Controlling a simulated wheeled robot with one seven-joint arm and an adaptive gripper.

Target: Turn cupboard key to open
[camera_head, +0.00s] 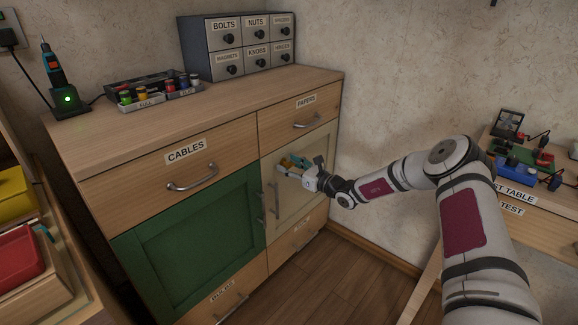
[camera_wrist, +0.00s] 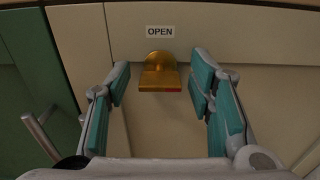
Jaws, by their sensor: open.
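In the wrist view, a brass key (camera_wrist: 159,72) sticks out from the cream cupboard door, just below a white label reading OPEN (camera_wrist: 160,32). My gripper (camera_wrist: 162,88) is open, with one teal-padded finger on each side of the key and a visible gap to it on both sides. It holds nothing. In the head view, my gripper (camera_head: 293,163) is in front of the upper part of the cream cupboard door (camera_head: 310,190). The key is hidden there behind the gripper.
A green door (camera_head: 190,245) with a metal handle (camera_wrist: 42,133) is left of the cream door. The CABLES drawer (camera_head: 185,165) and PAPERS drawer (camera_head: 300,117) are above. A test table (camera_head: 515,190) stands at the right. Wooden floor in front is clear.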

